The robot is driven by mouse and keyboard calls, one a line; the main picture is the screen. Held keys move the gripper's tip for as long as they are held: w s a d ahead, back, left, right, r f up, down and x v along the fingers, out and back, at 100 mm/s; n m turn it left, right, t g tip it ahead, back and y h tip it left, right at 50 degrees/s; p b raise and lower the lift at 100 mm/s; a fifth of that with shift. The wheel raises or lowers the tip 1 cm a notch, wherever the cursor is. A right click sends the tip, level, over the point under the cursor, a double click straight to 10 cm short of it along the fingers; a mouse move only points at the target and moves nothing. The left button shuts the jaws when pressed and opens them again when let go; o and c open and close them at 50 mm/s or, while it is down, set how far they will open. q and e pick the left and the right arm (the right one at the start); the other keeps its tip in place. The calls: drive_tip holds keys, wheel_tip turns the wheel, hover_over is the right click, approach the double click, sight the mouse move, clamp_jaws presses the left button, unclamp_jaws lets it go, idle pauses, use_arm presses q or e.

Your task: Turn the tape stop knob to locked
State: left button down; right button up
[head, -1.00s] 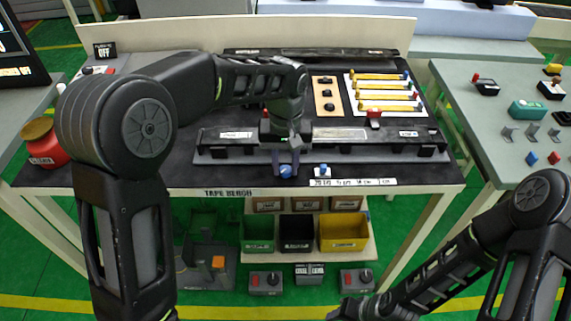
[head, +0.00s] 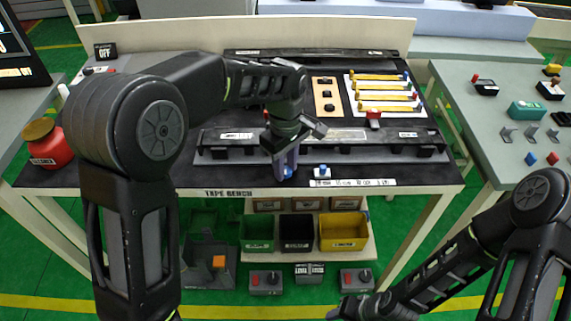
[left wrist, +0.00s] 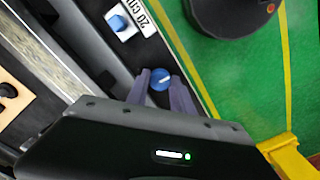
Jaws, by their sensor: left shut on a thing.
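The blue tape stop knob (head: 288,172) sits at the front edge of the tape bench (head: 420,178). In the left wrist view the round knob (left wrist: 160,79) has a pale line across its top. My left gripper (head: 285,170) points down over the knob and is shut on it, one purple finger on each side; the left wrist view shows the fingers (left wrist: 164,86) around it. The knob's lower part is hidden by the fingers. My right gripper (head: 345,310) is at the bottom of the head view, far from the bench, with its fingers not clear.
A second, smaller blue knob on a white block (head: 322,170) stands just right of my left gripper, beside a number strip (head: 352,182). A long dark rail (head: 370,155) lies behind. A red jar (head: 45,145) stands at the left.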

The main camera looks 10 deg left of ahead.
use_arm(q)
drive_tip(key=shift+w+r, duration=0.1)
idle(0.4)
drive_tip(key=c, duration=1.4)
unclamp_jaws()
wheel_tip(320, 180, up, 8)
drive_tip(key=shift+f+b, duration=0.15)
drive_tip(key=shift+b, duration=0.15)
